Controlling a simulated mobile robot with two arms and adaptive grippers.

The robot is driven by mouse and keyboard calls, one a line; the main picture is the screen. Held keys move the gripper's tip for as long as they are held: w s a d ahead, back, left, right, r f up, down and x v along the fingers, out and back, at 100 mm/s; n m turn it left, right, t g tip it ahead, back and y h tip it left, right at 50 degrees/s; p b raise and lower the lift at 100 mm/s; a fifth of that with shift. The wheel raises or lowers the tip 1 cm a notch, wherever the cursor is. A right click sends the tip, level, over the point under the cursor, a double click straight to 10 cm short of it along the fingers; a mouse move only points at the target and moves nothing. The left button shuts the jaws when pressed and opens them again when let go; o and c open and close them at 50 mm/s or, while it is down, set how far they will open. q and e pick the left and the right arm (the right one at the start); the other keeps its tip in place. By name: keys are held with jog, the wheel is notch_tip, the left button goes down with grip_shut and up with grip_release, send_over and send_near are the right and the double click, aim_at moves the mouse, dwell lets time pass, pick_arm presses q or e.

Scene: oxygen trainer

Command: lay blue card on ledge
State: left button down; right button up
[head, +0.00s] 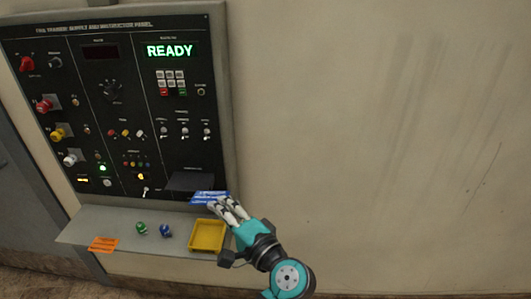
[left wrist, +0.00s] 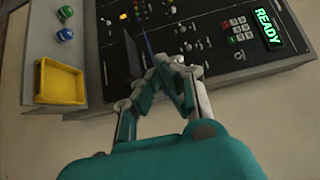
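The blue card (head: 209,197) is at the lower right of the black panel, just below a dark grey box (head: 196,181) and above the ledge (head: 95,228). My left gripper (head: 229,209) is at the card's right end, its fingers closed together on it. In the left wrist view the fingers (left wrist: 165,68) converge, and the card (left wrist: 147,42) shows as a thin blue edge beyond them. I cannot tell whether the card touches the dark box. My right gripper is in neither view.
On the ledge are an orange card (head: 103,244) at the front left, a green piece (head: 141,228), a blue piece (head: 166,231) and a yellow tray (head: 195,248) at the right end. The panel's screen (head: 170,50) reads READY. Bare ledge shows at left and centre.

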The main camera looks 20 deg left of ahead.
pick_arm(q)
jog(key=shift+d+f, duration=0.1)
jog(key=shift+f, duration=0.05)
jog(key=shift+s+a+f+m+t, duration=0.1)
jog(key=shift+a+f+m+t, duration=0.1)
jog(key=shift+f+m+t, duration=0.1)
jog(key=s+d+f+m+t+h, duration=0.4)
jog(key=s+m+t+h, duration=0.4)
jog(key=m+h, duration=0.3)
jog(key=s+f+h, duration=0.1)
jog(key=h, duration=0.3)
